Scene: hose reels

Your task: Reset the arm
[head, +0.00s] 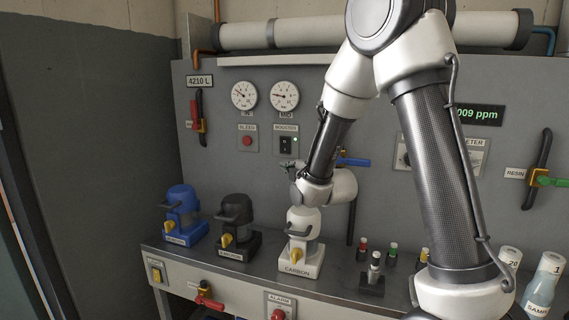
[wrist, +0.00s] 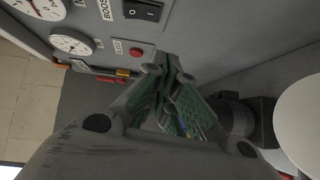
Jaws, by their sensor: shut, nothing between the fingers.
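My arm reaches down from the top of the head view to the panel bench. My gripper (head: 291,167) is small and partly hidden by my wrist there, above the white CARBON unit (head: 302,222). In the wrist view my gripper (wrist: 166,66) shows its fingers with green inner pads, shut and with nothing held. The pale rounded edge at the right of the wrist view looks like the top of the white unit (wrist: 302,120). Any gap between gripper and unit is hard to judge.
A black unit (head: 236,224) and a blue unit (head: 183,215) stand left on the bench (head: 215,262). Small capped vials (head: 364,250) and sample bottles (head: 541,285) stand right. The wall panel carries gauges (head: 244,96), a BOOSTER switch (head: 286,144) and valve handles (head: 541,160).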

